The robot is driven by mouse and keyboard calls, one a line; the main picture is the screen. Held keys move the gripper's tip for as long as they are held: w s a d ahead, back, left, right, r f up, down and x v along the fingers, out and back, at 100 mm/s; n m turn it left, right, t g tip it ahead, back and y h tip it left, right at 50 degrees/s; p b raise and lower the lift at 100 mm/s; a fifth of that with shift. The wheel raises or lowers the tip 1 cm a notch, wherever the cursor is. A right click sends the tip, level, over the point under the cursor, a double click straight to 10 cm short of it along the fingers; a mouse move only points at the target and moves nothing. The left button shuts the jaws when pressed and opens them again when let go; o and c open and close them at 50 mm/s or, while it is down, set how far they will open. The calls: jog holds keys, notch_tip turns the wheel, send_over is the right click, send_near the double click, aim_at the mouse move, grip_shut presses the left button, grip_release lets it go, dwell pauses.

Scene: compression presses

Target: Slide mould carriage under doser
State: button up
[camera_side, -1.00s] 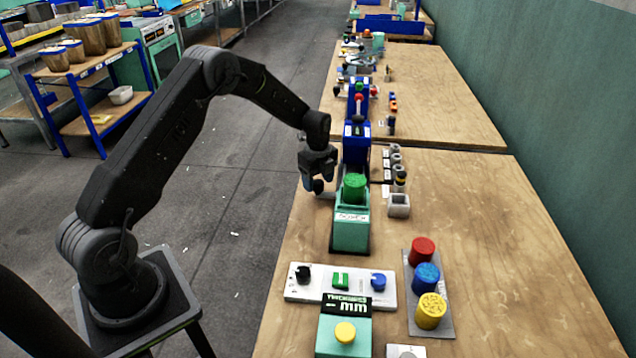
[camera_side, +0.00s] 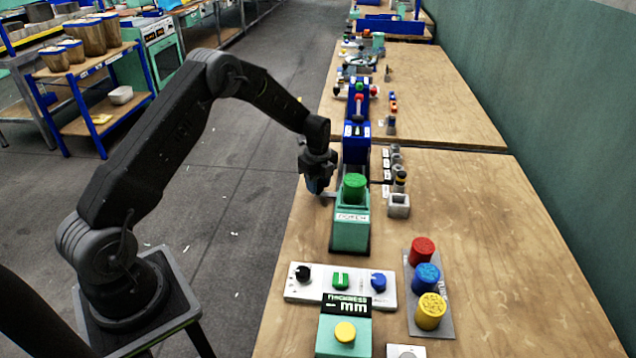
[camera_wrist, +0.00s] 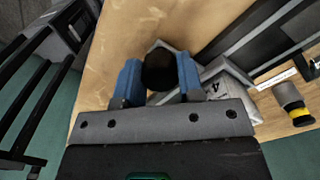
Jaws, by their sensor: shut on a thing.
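My gripper (camera_side: 317,184) is at the left edge of the bench, left of the teal doser (camera_side: 351,232) with its green round top (camera_side: 355,187). In the wrist view my gripper (camera_wrist: 158,82) has its two blue fingers shut on a round black knob (camera_wrist: 158,68), one finger on each side. Pale grey metal, seemingly part of the mould carriage (camera_wrist: 218,84), shows behind and right of the knob. In the side view my gripper hides the knob, and the doser hides most of the carriage.
A blue press (camera_side: 356,150) stands just behind the doser. Grey cylinders and a small grey block (camera_side: 399,207) stand to its right. A white control panel (camera_side: 340,284) and red, blue and yellow cylinders (camera_side: 426,278) are nearer. The bench's right side is clear.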

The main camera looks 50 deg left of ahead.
grip_shut()
jog(key=s+d, duration=0.8)
jog(key=d, duration=0.1)
jog(key=shift+s, duration=0.4)
jog(key=o, duration=1)
grip_release()
jog(key=shift+a, duration=0.1)
jog(key=shift+r, duration=0.3)
notch_tip(320, 180, up, 13)
jog(key=shift+r, duration=0.15)
